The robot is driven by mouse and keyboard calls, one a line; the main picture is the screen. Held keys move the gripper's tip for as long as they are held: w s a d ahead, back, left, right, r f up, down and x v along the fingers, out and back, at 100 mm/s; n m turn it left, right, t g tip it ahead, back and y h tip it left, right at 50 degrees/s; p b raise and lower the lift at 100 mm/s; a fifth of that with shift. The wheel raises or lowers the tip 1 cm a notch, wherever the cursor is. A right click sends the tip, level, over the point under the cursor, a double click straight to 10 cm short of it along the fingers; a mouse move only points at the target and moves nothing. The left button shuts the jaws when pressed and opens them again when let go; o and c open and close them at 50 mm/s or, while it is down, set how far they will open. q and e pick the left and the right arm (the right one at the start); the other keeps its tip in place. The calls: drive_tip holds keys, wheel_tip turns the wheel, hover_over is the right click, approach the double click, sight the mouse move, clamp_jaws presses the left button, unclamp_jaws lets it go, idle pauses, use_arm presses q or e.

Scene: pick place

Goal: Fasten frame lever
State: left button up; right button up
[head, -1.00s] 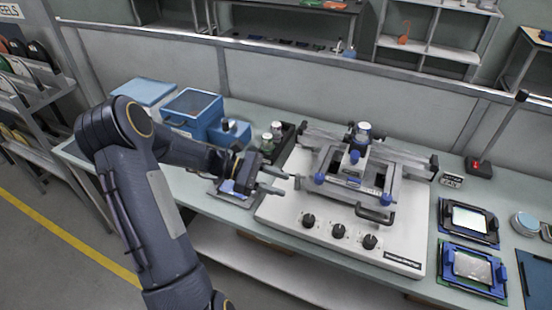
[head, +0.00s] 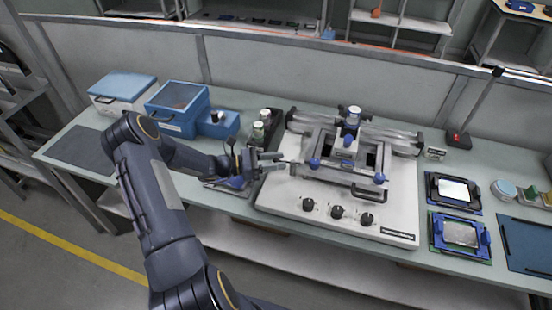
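The frame (head: 332,172) is a grey metal assembly on a white machine base (head: 275,198) on the bench. It has blue knobs at its front corners (head: 315,163) and (head: 380,178), a blue-based knob on top (head: 353,117), and a dark handle (head: 368,193) at the front. Which of these is the lever I cannot tell. My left gripper (head: 284,163) is at the left side of the frame, over the left part of the white base. Its two fingers point right and look apart, with nothing clearly between them. Whether a fingertip touches the frame is unclear. My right gripper is not in view.
Three black dials (head: 337,212) line the machine's front. A low partition runs behind the bench.

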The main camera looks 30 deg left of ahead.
use_arm(q)
drive_tip(key=shift+w, duration=0.1)
clamp_jaws()
drive_tip(key=m+g+h+b, duration=0.1)
drive_tip(key=b, duration=0.1)
drive_tip(key=w+m+g+b, duration=0.1)
drive_tip(key=b, duration=0.1)
drive_tip(key=shift+a+f+g+h, duration=0.1)
drive_tip(key=shift+f+g+h, duration=0.2)
drive_tip(key=shift+f+h, duration=0.1)
drive_tip(key=shift+w+r+m+g+h+b, duration=0.15)
drive_tip(key=shift+r+m+g+h+b, duration=0.15)
drive_tip(key=shift+m+g+b, duration=0.3)
drive_tip(key=shift+a+r, duration=0.1)
unclamp_jaws()
